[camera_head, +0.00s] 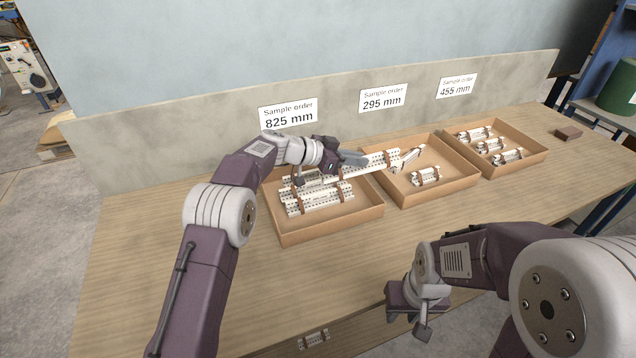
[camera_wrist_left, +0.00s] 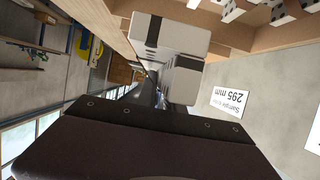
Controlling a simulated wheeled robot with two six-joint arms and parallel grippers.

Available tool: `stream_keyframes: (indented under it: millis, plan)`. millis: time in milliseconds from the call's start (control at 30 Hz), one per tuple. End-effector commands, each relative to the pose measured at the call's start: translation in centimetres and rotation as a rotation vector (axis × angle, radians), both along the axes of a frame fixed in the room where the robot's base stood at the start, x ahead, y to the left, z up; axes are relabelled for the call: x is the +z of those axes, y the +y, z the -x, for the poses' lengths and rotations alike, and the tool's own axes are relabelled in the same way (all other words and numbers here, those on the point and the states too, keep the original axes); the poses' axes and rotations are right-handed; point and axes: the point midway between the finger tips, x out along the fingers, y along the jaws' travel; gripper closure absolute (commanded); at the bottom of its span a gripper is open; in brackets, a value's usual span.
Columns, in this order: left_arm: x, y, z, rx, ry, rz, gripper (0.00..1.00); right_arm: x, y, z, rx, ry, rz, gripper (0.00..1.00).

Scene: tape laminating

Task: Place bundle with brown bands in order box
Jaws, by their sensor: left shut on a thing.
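My left gripper (camera_head: 345,159) is over the left order box (camera_head: 333,231), near the wall it shares with the middle box. It is shut on a long white bundle with brown bands (camera_head: 375,163), which reaches toward the middle box; the gripper partly hides it. Its pale fingers (camera_wrist_left: 172,60) show in the left wrist view, where the grip itself is not clear. Other white bundles with brown bands (camera_head: 320,200) lie in the left box. My right gripper (camera_head: 415,300) hangs low near the table's front edge; its jaws are not clear.
The middle box (camera_head: 437,194) holds shorter bundles, and the right box (camera_head: 513,163) holds several more. Signs behind read 825 mm (camera_head: 288,113), 295 mm (camera_head: 383,97) and 455 mm (camera_head: 457,85). A small brown block (camera_head: 568,133) lies far right. The table (camera_head: 150,235) is clear at left.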

Motion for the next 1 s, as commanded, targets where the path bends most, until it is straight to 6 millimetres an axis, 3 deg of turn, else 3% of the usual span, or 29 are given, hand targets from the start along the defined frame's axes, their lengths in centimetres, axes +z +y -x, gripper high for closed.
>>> stream_keyframes:
  millis: [233, 633, 900, 1000]
  plan:
    - [-1.2, 1.2, 0.9, 0.001, 0.003, 0.000, 1.00, -0.8, 0.0, 0.1, 0.000, 0.001, 0.000, 0.67]
    - [-6.2, 8.3, 6.1, 0.003, 0.002, 0.001, 1.00, -2.2, 0.0, 0.1, 0.000, 0.000, 0.000, 0.67]
    - [-7.1, 9.4, 7.0, 0.000, -0.001, 0.001, 1.00, -2.2, 0.0, 0.1, 0.000, 0.000, 0.000, 0.67]
    - [-8.8, 9.4, 7.0, 0.000, 0.003, 0.001, 1.00, -2.5, 0.0, 0.1, 0.000, 0.000, 0.000, 0.67]
